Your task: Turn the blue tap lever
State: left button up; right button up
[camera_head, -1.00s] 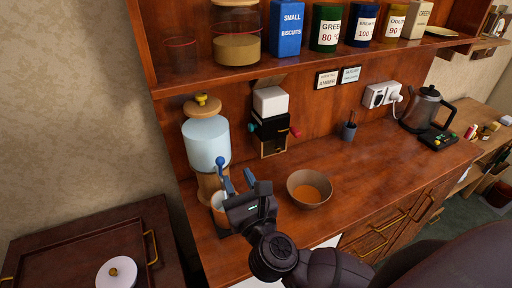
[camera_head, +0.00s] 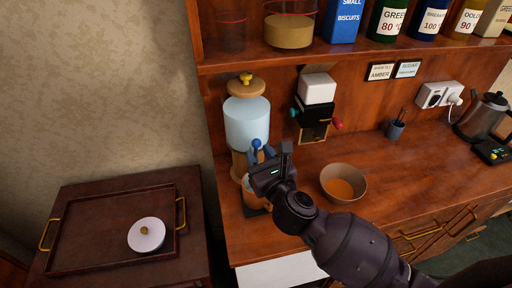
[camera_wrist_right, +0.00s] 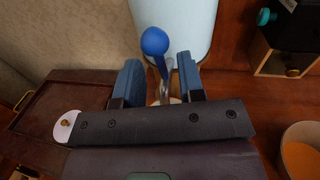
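The blue tap lever (camera_head: 256,144) with a round knob stands at the front of a glass dispenser (camera_head: 247,122) on a wooden stand. It also shows in the right wrist view (camera_wrist_right: 154,41). My right gripper (camera_head: 262,156) is at the lever, with its blue fingers (camera_wrist_right: 158,76) apart. In the wrist view the lever's stem rises between the two fingers, the knob beyond their tips. I see gaps beside the stem, so the fingers do not look closed on it. A cup below the tap is mostly hidden by my gripper. My left gripper is not in view.
A bowl of orange contents (camera_head: 343,184) stands right of my right arm. A black and white box with a pink knob (camera_head: 315,108) stands behind. A side table at left holds a tray (camera_head: 88,258) with a white lidded pot (camera_head: 146,235). A shelf (camera_head: 270,62) overhangs the counter.

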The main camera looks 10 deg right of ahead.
jog(key=shift+w+a, duration=0.2)
jog(key=shift+w, duration=1.05)
grip_shut()
